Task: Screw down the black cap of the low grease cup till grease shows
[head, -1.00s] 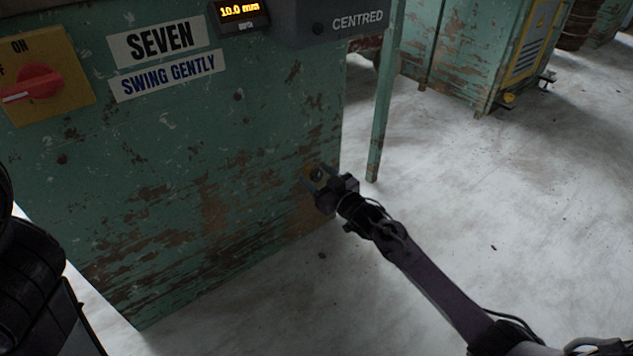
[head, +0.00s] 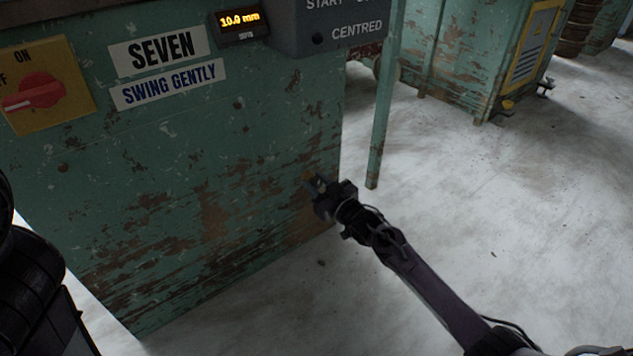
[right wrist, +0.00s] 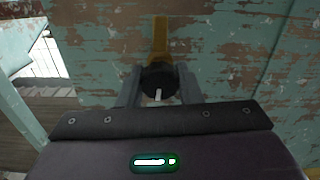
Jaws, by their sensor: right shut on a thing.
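The black cap (right wrist: 159,79) of the low grease cup sits between the two fingers of my right gripper (right wrist: 159,83) in the right wrist view. The cap is round and dark with a pale mark on its face. A yellow-brown mount (right wrist: 160,38) shows just above it on the green panel. In the head view my right gripper (head: 318,186) is at the low right part of the panel, shut on the cap, and mostly hides it. I cannot make out any grease. My left gripper is not in view.
The worn green cabinet (head: 200,215) carries a red rotary switch (head: 33,92), signs reading SEVEN (head: 158,52) and SWING GENTLY, and a display (head: 239,21) reading 10.0 mm. A green leg (head: 380,130) stands right of my gripper. The pale floor (head: 500,220) is mostly clear.

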